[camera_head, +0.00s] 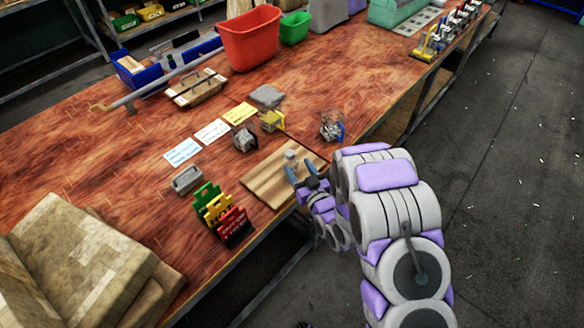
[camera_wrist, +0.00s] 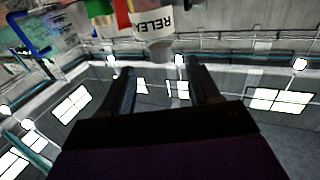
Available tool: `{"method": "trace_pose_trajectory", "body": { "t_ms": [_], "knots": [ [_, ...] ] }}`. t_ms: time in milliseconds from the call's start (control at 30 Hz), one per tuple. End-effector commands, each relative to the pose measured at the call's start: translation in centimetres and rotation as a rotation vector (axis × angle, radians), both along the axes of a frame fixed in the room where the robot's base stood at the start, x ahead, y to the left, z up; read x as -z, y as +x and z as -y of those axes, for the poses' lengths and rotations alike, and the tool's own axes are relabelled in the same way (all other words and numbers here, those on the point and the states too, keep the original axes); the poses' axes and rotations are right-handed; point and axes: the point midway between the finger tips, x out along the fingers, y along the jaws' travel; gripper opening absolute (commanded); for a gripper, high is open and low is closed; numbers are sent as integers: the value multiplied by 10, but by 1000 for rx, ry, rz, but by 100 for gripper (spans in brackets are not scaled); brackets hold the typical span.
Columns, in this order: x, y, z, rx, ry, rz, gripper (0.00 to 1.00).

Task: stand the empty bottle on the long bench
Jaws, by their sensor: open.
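The long bench (camera_head: 330,92) has a reddish-brown wooden top. A small pale grey bottle-like thing (camera_head: 290,158) stands on a light wooden board (camera_head: 262,184) near the bench's front edge; whether it is empty I cannot tell. My gripper (camera_head: 301,174) is just to its right and nearer the front edge, with its fingers apart. In the wrist view my gripper (camera_wrist: 163,80) is open, its dark fingers apart with nothing visible gripped. A pale, rounded thing (camera_wrist: 153,48) shows beyond the fingertips, probably the same bottle.
Green, yellow and red signs (camera_head: 219,212) stand left of the board. A red bin (camera_head: 248,40) stands farther back, and cardboard (camera_head: 80,262) fills the near left. Bare wood shows between them.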

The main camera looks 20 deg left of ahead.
Motion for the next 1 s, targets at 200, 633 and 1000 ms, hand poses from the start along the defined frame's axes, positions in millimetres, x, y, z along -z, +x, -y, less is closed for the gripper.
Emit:
{"method": "trace_pose_trajectory", "body": {
  "t_ms": [200, 633, 1000],
  "knots": [
    [0, 21, -22, -1, 2, 4, 61],
    [1, 44, -38, -1, 5, 2, 61],
    [0, 66, -60, 0, -1, 1, 61]
  ]
}}
